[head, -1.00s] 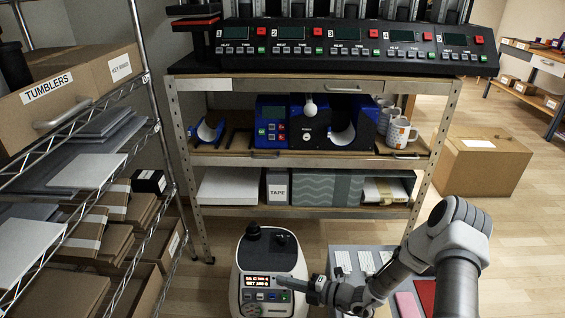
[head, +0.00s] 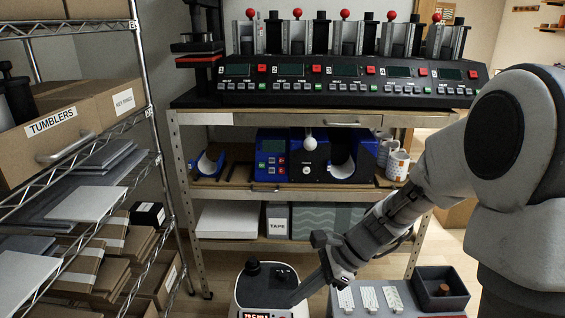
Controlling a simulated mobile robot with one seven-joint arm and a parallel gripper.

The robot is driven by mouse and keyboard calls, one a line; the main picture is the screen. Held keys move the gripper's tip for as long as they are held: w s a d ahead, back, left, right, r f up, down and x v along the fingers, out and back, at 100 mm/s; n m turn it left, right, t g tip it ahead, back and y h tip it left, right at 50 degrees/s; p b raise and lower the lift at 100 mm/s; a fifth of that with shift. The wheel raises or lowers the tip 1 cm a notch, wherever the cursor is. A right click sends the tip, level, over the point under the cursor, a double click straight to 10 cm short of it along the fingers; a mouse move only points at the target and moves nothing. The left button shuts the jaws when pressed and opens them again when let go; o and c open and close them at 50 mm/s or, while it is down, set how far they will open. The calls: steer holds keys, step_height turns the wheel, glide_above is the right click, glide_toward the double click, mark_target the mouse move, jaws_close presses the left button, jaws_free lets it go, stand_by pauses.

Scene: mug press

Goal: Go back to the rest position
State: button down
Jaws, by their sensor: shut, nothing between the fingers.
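My arm (head: 410,205) reaches in from the right and hides part of the workbench's lower right. The gripper is apart from the blue mug press (head: 320,165) on the middle shelf. White patterned mugs (head: 397,164) stand at the right end of that shelf.
A wire rack (head: 150,110) with boxes stands at the left. The workbench (head: 180,160) fills the middle, with a row of control panels (head: 345,87) on top. A grey tray (head: 440,289) lies at the bottom right. Floor shows between rack and bench.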

steer(key=s+d+r+n+t+h, duration=0.6)
steer(key=s+d+r+n+h, duration=0.3)
steer(key=s+r+n, duration=0.55)
step_height(320, 180, up, 24)
steer(key=d+n+y+p, duration=0.1)
steer(key=n+p, duration=0.1)
steer(key=p, duration=2.1)
steer(key=shift+w+d+f, duration=0.15)
steer(key=shift+w, duration=0.3)
steer(key=shift+n, duration=0.25)
